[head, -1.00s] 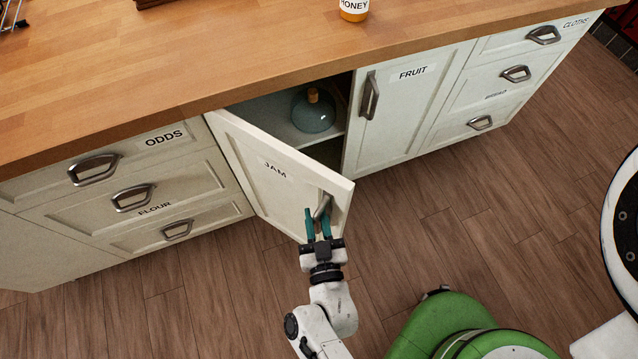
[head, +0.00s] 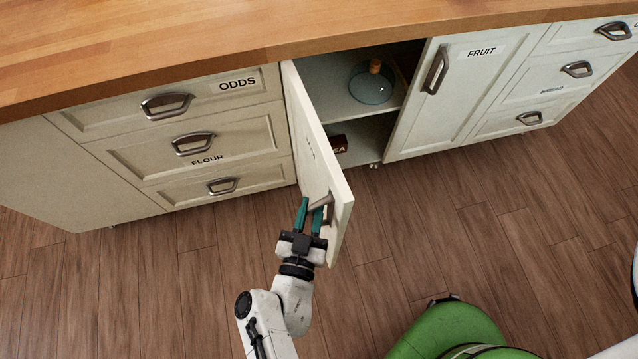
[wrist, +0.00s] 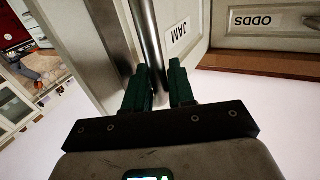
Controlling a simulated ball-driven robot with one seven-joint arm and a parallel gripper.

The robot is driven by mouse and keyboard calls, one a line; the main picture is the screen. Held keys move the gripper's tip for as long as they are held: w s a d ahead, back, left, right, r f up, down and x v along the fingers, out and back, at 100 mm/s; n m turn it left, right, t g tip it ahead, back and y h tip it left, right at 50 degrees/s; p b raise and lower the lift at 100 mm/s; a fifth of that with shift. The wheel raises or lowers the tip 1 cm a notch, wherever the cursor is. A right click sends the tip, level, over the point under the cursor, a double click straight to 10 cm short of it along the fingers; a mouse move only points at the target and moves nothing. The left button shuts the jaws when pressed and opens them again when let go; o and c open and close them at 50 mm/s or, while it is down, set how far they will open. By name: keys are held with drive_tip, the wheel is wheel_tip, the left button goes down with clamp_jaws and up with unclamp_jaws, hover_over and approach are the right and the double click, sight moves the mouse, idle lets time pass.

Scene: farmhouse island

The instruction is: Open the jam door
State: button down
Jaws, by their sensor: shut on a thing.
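The jam door (head: 318,150) is a cream cabinet door hinged at its left edge, and it stands wide open, swung out from the island. Its metal handle (head: 321,204) is near the free edge. My gripper (head: 309,205) has teal fingers and is shut on this handle. In the wrist view the jam door (wrist: 188,22) shows its JAM label upside down, and the handle bar (wrist: 148,45) runs down between the fingers (wrist: 160,75). The open cabinet (head: 345,110) shows a shelf with a round glass jar (head: 371,84) and a dark box below it.
The FRUIT door (head: 455,95) is shut to the right. The ODDS drawer (head: 170,103) and FLOUR drawer (head: 195,145) are shut to the left. The wooden countertop (head: 250,30) overhangs the cabinets. The wood floor (head: 150,280) in front is clear apart from my green base.

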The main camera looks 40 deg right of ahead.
drive_tip(key=shift+w+a, duration=0.1)
drive_tip(key=shift+a, duration=0.1)
drive_tip(key=c, duration=1.1)
unclamp_jaws()
drive_tip(key=b+v, duration=0.1)
drive_tip(key=v, duration=0.9)
drive_tip(key=shift+a+b, duration=0.35)
drive_tip(key=shift+b, duration=0.05)
drive_tip(key=shift+f, duration=0.1)
